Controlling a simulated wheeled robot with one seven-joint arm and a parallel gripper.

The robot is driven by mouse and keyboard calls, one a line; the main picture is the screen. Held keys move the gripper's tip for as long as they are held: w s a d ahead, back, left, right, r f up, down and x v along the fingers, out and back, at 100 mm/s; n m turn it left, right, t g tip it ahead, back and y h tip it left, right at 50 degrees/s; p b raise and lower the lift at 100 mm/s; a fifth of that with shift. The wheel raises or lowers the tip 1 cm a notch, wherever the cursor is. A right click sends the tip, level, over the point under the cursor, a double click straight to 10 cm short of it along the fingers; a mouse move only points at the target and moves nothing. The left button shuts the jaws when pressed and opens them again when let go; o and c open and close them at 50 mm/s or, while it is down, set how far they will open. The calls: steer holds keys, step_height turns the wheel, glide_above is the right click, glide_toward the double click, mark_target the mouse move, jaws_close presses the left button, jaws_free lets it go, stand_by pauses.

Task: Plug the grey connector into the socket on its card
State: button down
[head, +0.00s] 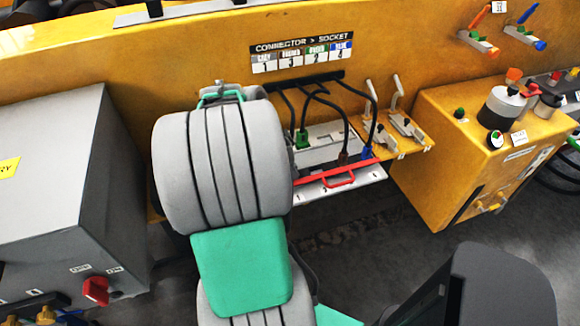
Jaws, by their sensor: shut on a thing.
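The card (302,53) on the yellow wall reads "CONNECTOR > SOCKET" and appears to pair grey with 1, brown with 3, green with 2 and blue with 4. Below it, a pale socket panel (318,152) has a numbered front ledge (312,192); its left part is behind my arm. The green connector (302,139), brown connector (343,157) and blue connector (367,152) are at the panel on black cables; their seating is unclear. The grey connector and socket 1 cannot be made out. My arm covers this area, and my gripper's fingers are hidden behind it.
A red bar with a handle (338,181) crosses the panel's front. Latch levers (405,124) stand to its right, beside a yellow cabinet (470,155). A grey box (65,185) stands at left. Black cables (350,110) hang above the panel.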

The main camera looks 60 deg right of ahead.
steer(key=c, duration=1.3)
jaws_free()
steer(key=shift+f, duration=0.15)
steer(key=v, duration=0.8)
steer(key=shift+d, duration=0.1)
